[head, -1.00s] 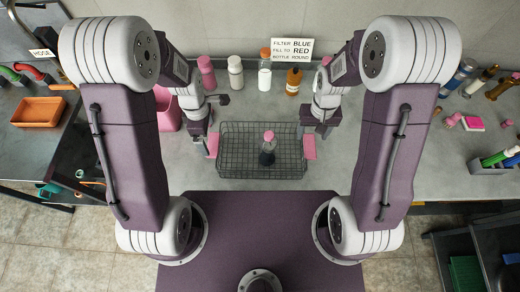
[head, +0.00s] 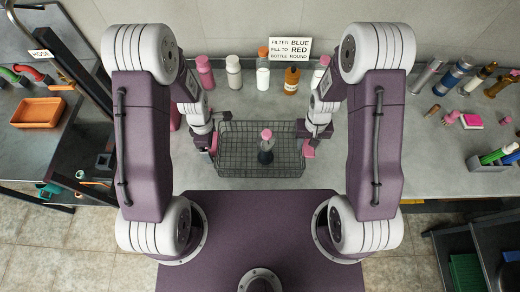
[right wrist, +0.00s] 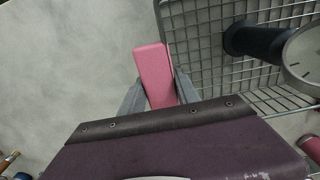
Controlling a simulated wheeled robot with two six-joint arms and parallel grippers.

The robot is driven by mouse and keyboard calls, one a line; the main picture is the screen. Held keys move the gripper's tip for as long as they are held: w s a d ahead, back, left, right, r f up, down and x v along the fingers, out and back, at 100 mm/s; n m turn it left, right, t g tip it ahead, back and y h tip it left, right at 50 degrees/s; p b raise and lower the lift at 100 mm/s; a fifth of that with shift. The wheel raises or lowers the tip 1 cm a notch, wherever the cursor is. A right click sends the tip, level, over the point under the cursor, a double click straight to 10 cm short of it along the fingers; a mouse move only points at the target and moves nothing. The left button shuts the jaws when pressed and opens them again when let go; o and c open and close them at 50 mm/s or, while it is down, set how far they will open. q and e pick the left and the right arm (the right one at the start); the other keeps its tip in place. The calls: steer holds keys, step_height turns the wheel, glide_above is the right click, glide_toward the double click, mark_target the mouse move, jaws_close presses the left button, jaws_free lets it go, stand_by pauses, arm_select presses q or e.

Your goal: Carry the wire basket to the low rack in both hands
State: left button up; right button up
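The wire basket (head: 260,172) stands on the grey counter in the head view, with a dark bottle with a pink cap (head: 266,145) upright inside. It has a pink grip piece at each end. My left gripper (head: 213,145) is at the basket's left end, over the left pink piece; its fingers are too small and hidden to read. My right gripper (head: 309,148) is at the right end. In the right wrist view, its grey fingers lie against both sides of the right pink piece (right wrist: 155,75), beside the basket's wire wall (right wrist: 205,60).
Several bottles (head: 234,72) and a sign (head: 290,48) stand behind the basket. An orange tray (head: 38,112) is on the left surface. Tubes, a pink block (head: 471,121) and a marker holder (head: 490,163) are at right. A dark shelf unit (head: 452,245) stands low at right.

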arm_select(q)
steer(key=c, duration=0.6)
arm_select(e)
jaws_close()
steer(key=shift+r, duration=0.1)
